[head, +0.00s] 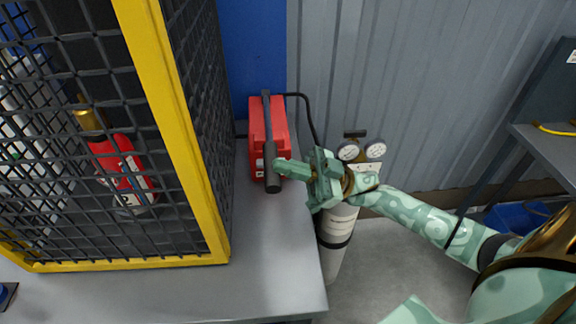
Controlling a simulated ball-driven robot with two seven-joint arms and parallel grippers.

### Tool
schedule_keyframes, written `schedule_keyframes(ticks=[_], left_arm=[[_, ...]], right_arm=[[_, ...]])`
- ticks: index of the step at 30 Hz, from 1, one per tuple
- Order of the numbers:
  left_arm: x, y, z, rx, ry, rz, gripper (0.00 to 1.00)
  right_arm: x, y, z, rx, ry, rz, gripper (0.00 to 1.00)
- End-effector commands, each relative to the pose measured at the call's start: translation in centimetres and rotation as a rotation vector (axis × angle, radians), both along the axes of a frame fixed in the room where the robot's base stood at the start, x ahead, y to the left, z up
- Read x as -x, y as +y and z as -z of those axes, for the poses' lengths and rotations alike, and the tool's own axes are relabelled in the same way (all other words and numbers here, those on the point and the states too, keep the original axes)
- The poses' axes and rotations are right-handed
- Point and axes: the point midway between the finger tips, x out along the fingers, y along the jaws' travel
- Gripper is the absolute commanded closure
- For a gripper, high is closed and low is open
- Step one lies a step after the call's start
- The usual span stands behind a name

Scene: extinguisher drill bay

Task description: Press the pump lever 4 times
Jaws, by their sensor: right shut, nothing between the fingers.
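The red pump (279,120) stands on the grey bench beside the cage. Its dark lever (266,122) runs along the top toward me and ends in a thick black grip (273,180). My right gripper (281,166) comes in from the right and is shut and empty. Its fingertips are at the lever's grip, overlapping it in the picture. I cannot tell whether they touch it or are just above it. My left gripper is not in view.
A yellow-framed mesh cage (170,110) with a red extinguisher (122,170) inside stands close on the left. A pale cylinder (338,235) with gauges (362,150) stands right of the bench (270,270). The bench front is clear.

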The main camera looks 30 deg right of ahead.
Motion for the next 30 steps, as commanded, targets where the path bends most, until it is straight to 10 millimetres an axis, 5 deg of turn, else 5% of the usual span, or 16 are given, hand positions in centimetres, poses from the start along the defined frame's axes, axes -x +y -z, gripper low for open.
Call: schedule_keyframes(ticks=[2, 8, 12, 19, 30], left_arm=[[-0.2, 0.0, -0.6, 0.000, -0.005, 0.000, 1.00], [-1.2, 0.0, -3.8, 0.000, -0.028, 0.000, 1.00], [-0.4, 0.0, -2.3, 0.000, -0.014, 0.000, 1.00], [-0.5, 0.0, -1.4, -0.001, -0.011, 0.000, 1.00], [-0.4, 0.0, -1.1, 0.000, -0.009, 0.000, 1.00]], right_arm=[[0.1, 0.2, 0.4, 0.023, 0.019, 0.003, 1.00], [-0.1, -0.1, -4.4, 0.010, -0.003, 0.003, 1.00], [0.9, -2.9, -1.5, 0.009, 0.006, 0.005, 1.00], [2.3, -6.6, 0.5, 0.005, 0.002, 0.004, 1.00], [3.0, -8.3, 1.1, 0.001, -0.004, 0.001, 1.00]])
